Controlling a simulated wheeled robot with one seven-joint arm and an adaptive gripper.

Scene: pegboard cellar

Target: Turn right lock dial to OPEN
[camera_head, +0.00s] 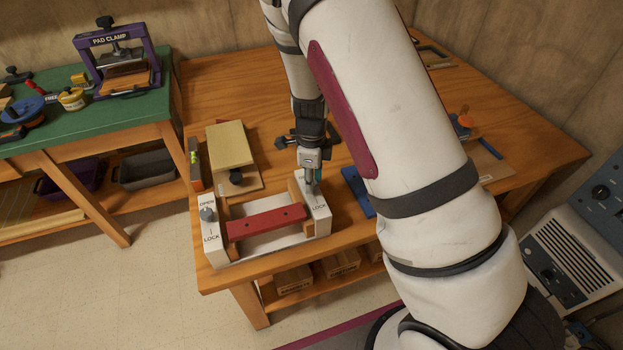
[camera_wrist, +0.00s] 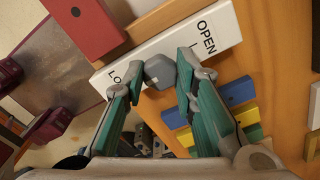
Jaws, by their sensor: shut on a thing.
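The right lock dial (camera_wrist: 160,71) is a grey knob on a white end block (camera_head: 318,223) of the fixture on the bench. My gripper (camera_head: 311,177) reaches down over it. In the wrist view my gripper (camera_wrist: 162,73) has its green-padded fingers on both sides of the dial, shut on it. The OPEN label lies right of the dial and the partly covered LOCK label lies left. My fingers hide part of the dial, and I cannot tell which label it points to.
The left lock dial (camera_head: 207,214) sits on the other white block. A red bar (camera_head: 266,222) spans between the blocks. A tan board (camera_head: 229,146) stands behind, and a blue piece (camera_head: 356,190) lies right of the fixture. A green bench (camera_head: 130,115) is at the left.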

